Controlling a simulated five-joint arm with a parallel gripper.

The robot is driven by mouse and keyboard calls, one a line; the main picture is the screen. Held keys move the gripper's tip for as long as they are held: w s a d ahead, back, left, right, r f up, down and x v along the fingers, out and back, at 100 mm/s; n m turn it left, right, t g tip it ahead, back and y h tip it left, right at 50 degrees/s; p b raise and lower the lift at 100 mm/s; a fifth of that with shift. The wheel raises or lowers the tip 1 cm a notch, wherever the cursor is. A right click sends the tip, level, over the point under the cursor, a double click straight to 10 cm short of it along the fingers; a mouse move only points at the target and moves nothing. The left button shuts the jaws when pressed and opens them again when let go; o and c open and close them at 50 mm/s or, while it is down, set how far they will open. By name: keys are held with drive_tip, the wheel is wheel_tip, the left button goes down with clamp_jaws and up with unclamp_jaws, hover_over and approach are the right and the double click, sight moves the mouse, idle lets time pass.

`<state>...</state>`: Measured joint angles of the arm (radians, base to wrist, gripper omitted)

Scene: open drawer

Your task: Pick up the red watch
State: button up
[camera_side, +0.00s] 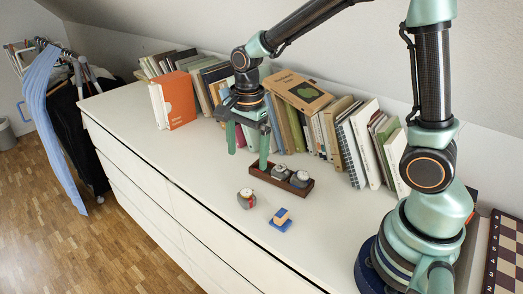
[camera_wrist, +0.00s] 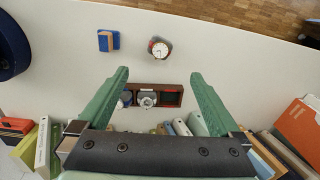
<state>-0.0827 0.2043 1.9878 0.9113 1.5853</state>
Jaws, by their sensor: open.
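The red watch (camera_side: 246,198) rests on the white dresser top, a rounded grey piece with a red detail. In the wrist view the watch (camera_wrist: 159,48) shows a white dial facing up. My gripper (camera_side: 248,152) is open and empty, above the dresser near the tray. In the wrist view the watch lies just beyond the gap between my fingertips (camera_wrist: 160,73), apart from both. A brown tray (camera_side: 263,175) holds two grey watches (camera_side: 281,171) (camera_side: 300,178). Its left end in the side view looks empty.
A blue stand with a tan block (camera_side: 281,220) sits right of the watch in the side view. A row of books (camera_side: 315,120) lines the wall behind the tray. The dresser top left of the watch is clear, and its front edge lies close by.

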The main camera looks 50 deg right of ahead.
sight(246, 192)
drive_tip(key=shift+m, duration=0.8)
drive_tip(key=f, duration=1.3)
drive_tip(key=shift+w+a+f, duration=0.15)
drive_tip(key=shift+w+f, duration=0.15)
drive_tip(key=shift+f, duration=0.1)
drive_tip(key=c, duration=1.5)
drive_tip(key=shift+o, duration=0.2)
drive_tip(key=shift+r, duration=0.15)
